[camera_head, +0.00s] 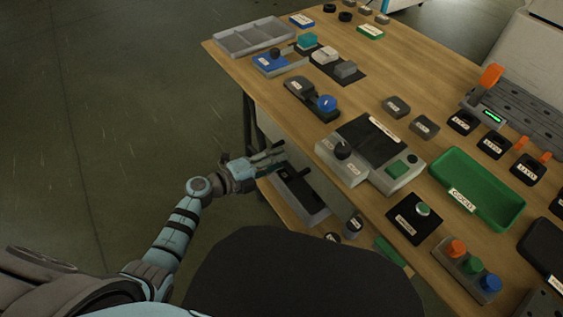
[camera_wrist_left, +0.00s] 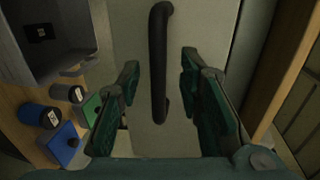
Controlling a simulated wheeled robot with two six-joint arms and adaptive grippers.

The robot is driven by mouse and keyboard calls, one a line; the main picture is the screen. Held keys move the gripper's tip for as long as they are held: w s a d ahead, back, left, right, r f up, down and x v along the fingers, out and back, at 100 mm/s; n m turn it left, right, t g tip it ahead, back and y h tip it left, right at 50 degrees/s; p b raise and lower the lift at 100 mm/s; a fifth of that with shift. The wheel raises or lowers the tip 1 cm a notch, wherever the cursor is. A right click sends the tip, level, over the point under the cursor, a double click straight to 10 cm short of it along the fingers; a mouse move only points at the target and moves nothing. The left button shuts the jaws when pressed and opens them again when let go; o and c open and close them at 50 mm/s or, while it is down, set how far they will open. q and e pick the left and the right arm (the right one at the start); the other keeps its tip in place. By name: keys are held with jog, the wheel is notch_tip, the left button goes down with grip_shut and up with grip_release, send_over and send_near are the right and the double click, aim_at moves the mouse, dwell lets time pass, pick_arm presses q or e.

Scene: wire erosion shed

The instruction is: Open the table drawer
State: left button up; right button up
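A pale grey drawer front (camera_wrist_left: 205,30) fills the middle of the left wrist view. It carries a black bar handle (camera_wrist_left: 158,65), upright in that picture. My left gripper (camera_wrist_left: 160,80) is open, with one dark green finger on each side of the handle and a visible gap on both sides. In the head view my left gripper (camera_head: 277,156) is at the table's front edge, below the top; the handle is hard to make out there. The drawer looks closed. My right gripper is in neither view.
The wooden table (camera_head: 235,72) carries a grey divided tray (camera_head: 232,45), a control box (camera_head: 340,172) and a green tray (camera_head: 505,206). Below the top, a grey bin (camera_head: 318,216) and small labelled cylinders (camera_wrist_left: 30,113) stand on a lower wooden shelf. The floor to the left is clear.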

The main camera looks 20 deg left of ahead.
pick_arm(q)
jog(key=shift+x, duration=1.15)
grip_shut()
jog(key=shift+s+a, duration=0.1)
